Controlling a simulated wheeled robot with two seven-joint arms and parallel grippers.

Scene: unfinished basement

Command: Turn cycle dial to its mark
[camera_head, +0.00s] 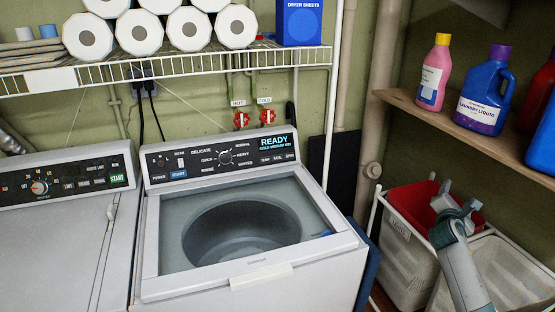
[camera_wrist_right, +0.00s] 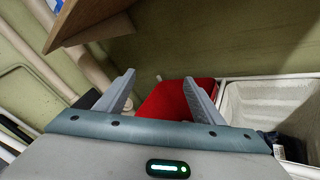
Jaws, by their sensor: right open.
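The cycle dial (camera_head: 225,157) is a small dark knob on the black control panel of the open-top washer (camera_head: 250,276). Cycle names such as Delicate, Normal, Heavy and Rinse ring it. Which name its pointer faces is too small to tell. The display (camera_head: 275,142) right of it reads READY. My right gripper (camera_head: 458,198) is open and empty, far right of the dial, above the laundry bins. In the right wrist view its spread fingers (camera_wrist_right: 160,78) have a red bin behind them, and the dial does not show. My left gripper is not in view.
A dryer (camera_head: 60,250) with its own dial (camera_head: 38,187) stands left of the washer. A wire shelf (camera_head: 170,70) with paper rolls hangs above the panel. A wooden shelf (camera_head: 470,135) with bottles and a red bin (camera_head: 415,205) are near my right arm. Space above the washer is clear.

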